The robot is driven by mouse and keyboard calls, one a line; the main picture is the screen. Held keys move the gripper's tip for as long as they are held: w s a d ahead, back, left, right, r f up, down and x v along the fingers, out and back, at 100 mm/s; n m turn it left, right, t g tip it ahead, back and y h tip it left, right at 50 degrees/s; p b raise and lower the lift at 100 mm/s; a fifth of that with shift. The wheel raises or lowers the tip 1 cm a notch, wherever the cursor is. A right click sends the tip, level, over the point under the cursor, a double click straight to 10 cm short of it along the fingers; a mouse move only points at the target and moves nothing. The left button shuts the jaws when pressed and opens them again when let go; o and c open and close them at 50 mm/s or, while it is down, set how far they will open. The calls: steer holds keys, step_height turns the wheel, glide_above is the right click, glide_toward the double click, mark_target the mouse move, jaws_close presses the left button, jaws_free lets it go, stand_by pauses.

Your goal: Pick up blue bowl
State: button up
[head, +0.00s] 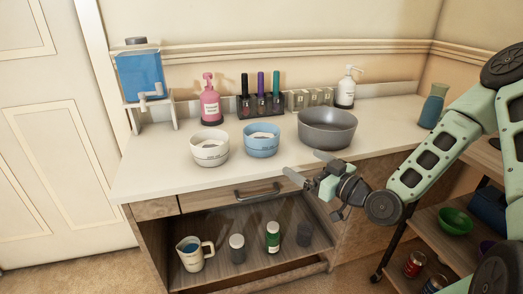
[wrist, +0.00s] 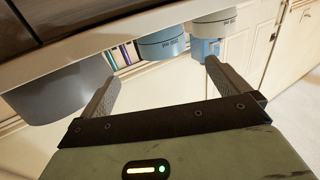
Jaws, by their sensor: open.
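The blue bowl (head: 262,142) stands upright on the white counter, between a white bowl (head: 209,148) on its left and a large grey basin (head: 327,130) on its right. In the wrist view, which looks upside down, the blue bowl (wrist: 162,43) shows beyond the counter edge, in the gap between my fingers. My gripper (head: 302,164) is open and empty, at the counter's front edge, to the right of the blue bowl and in front of the grey basin. It is apart from the bowl. Its fingers also show in the wrist view (wrist: 162,72).
A rack of bottles (head: 261,104), a pink pump bottle (head: 210,107) and a white soap bottle (head: 345,92) stand behind the bowls. A blue dispenser (head: 141,73) stands at the left. A drawer handle (head: 257,191) sticks out below. Bare counter (head: 170,176) lies at front left.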

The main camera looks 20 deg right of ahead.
mark_target(265, 140)
steer(key=b+x, duration=0.2)
steer(key=x, duration=1.4)
steer(key=shift+w+a, duration=0.1)
steer(key=shift+w, duration=0.1)
steer(key=shift+r, duration=0.1)
steer(key=c, duration=0.8)
